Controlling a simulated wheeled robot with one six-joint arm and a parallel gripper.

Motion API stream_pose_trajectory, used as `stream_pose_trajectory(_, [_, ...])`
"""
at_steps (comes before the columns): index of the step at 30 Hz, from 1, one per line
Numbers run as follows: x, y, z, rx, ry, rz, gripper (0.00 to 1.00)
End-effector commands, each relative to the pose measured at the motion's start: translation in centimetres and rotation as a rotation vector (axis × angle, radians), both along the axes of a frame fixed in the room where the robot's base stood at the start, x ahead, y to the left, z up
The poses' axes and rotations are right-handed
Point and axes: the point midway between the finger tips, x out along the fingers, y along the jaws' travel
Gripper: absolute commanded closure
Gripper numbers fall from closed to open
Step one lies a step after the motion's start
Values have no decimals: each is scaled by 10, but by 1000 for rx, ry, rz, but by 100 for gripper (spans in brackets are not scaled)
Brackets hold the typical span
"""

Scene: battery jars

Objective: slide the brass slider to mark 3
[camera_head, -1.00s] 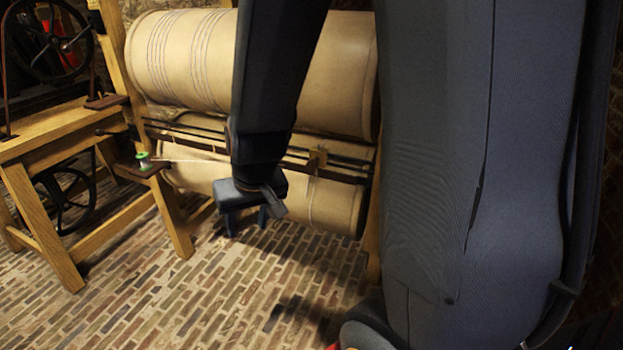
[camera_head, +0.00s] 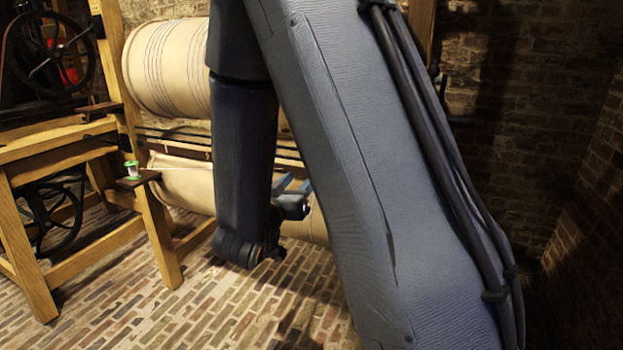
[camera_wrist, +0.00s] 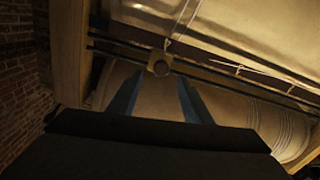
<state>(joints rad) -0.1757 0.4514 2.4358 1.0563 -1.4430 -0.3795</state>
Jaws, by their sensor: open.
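The slider (camera_wrist: 160,64), a small block with a round face, sits on dark rails (camera_wrist: 215,75) in the wrist view, ahead of my fingers and between their lines. My gripper (camera_wrist: 157,88) is open, its two blue fingers apart with nothing seen between them. The head view shows my gripper (camera_head: 295,184) pointing at the lower drum, to the right of my forearm. There the slider is hidden behind my arm. I cannot make out any numbered mark.
Large pale drums (camera_head: 170,65) lie above and below the rails. A wooden post (camera_wrist: 70,50) stands left of the slider in the wrist view. A small green-and-white spool (camera_head: 132,170) stands on a ledge at left. Brick floor (camera_head: 200,310) is open in front.

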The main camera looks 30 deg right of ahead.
Motion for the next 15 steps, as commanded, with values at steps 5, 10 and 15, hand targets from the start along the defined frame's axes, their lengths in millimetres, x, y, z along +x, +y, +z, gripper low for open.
stream_pose_trajectory(5, [13, -14, 1, -1, -2, 0, 55])
stream_pose_trajectory(10, [31, -34, 0, -1, -2, 2, 55])
stream_pose_trajectory(15, [44, -49, 0, 0, -1, 2, 55])
